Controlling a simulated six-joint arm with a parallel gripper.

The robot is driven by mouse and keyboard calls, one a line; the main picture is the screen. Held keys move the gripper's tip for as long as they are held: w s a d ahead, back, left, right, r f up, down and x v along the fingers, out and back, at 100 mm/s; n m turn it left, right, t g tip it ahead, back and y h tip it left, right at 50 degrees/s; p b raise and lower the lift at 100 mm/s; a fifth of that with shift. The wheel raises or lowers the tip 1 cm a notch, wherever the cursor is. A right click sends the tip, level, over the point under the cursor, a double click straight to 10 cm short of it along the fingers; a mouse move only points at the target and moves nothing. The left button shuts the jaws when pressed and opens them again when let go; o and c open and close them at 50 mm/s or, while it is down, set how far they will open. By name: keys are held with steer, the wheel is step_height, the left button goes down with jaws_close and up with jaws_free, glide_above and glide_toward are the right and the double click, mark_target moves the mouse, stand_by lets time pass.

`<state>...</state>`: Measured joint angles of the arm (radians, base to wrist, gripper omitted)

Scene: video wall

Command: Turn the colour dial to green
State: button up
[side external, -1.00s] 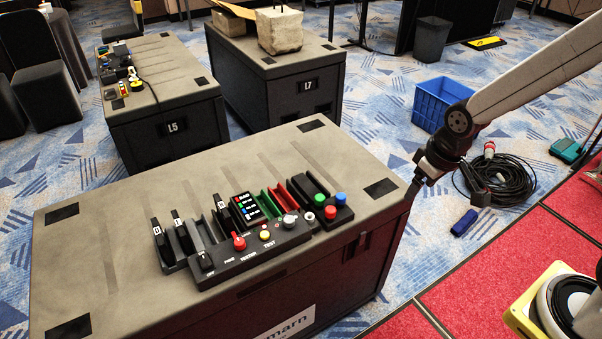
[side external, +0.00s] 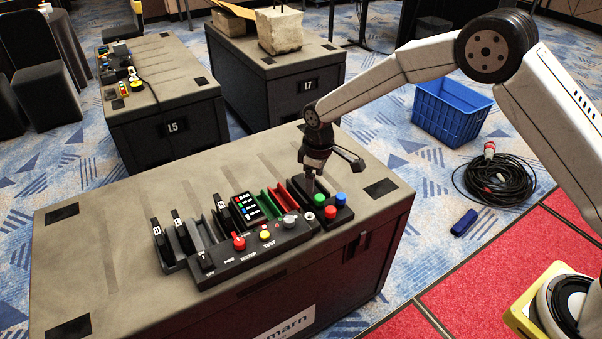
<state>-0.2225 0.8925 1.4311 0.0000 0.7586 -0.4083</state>
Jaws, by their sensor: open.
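A black control panel (side external: 222,268) lies on the near case. A grey round knob (side external: 290,220) sits towards its right end; it may be the colour dial, but its setting is too small to read.
Coloured slots (side external: 268,204) and several black levers line the panel's back and left. The case top (side external: 110,230) is clear on the left.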

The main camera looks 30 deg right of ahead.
mark_target(289, 219)
steer(key=w+a+f+n, duration=0.1)
steer(key=a+f, duration=0.1)
steer(key=w+a+f, duration=0.1)
steer(key=f, duration=0.1)
steer(key=w+a+f+n, duration=0.1)
steer(key=a+f, duration=0.1)
steer(key=shift+w+a+f+n+g, duration=0.2)
steer(key=shift+a+f+n+g, duration=0.1)
steer(key=shift+f, duration=0.05)
steer(key=shift+f, duration=3.9)
steer(key=shift+c, duration=0.2)
jaws_close()
